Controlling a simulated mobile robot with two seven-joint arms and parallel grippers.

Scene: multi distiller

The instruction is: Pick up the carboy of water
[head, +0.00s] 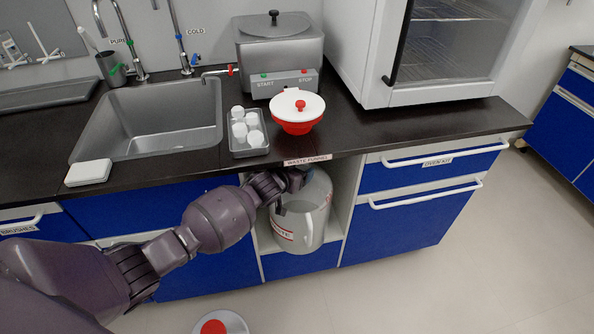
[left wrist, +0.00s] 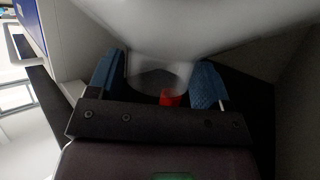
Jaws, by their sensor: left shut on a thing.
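A large translucent carboy (head: 300,222) stands in the open bay under the counter. Its red-lettered label is partly hidden and seems to end in "STE". My left gripper (head: 289,190) reaches into the bay from the left and is shut on the upper part of this carboy. In the left wrist view the two blue finger pads of my left gripper (left wrist: 160,82) sit either side of a translucent part of the carboy (left wrist: 180,35), with a small red piece between them. A white round thing with a red top (head: 215,325) shows at the bottom edge, cut off. My right gripper is not in view.
Above the bay, the counter holds a red funnel with a white lid (head: 297,112), a tray of white bottles (head: 247,132), a metal distiller (head: 280,55) and an oven (head: 425,50). The counter edge and bay walls close in the carboy. Floor at right is clear.

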